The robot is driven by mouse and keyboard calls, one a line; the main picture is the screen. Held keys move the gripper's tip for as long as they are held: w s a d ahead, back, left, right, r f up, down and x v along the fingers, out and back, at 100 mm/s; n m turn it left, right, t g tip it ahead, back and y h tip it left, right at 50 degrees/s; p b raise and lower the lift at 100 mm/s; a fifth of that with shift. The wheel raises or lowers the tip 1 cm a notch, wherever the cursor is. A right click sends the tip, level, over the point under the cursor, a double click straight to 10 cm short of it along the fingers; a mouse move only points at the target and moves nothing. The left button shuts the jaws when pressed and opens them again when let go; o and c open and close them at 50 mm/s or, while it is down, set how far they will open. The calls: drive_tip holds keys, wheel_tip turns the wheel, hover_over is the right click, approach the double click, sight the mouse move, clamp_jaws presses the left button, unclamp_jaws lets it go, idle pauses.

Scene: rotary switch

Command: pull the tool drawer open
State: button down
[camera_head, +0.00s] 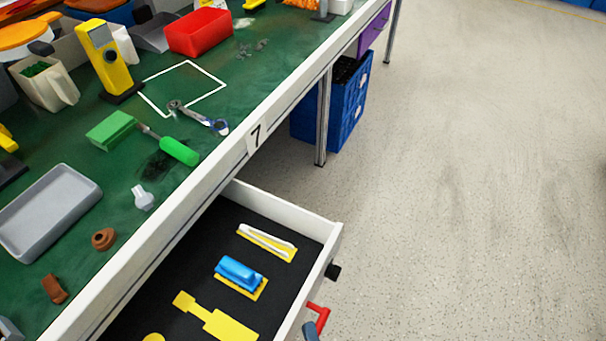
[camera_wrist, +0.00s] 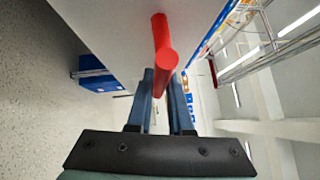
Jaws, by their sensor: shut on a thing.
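The tool drawer (camera_head: 330,245) is pulled out from under the green workbench, with its dark lining showing. On the lining lie a white item on a yellow shape (camera_head: 266,242), a blue block (camera_head: 239,271) on a yellow shape, and bare yellow shapes (camera_head: 222,322). A red handle (camera_head: 319,317) is on the drawer front. In the wrist view the red handle (camera_wrist: 162,50) stands between the fingers of my gripper (camera_wrist: 168,80), which is shut on it. In the head view only a fingertip of my gripper (camera_head: 311,331) shows at the bottom edge.
A blue crate (camera_head: 345,105) stands under the bench. The floor (camera_head: 470,180) at right is clear.

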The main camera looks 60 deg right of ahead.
drive_tip(key=c, duration=0.8)
unclamp_jaws()
drive_tip(key=shift+c, duration=0.2)
drive_tip(key=v, duration=1.3)
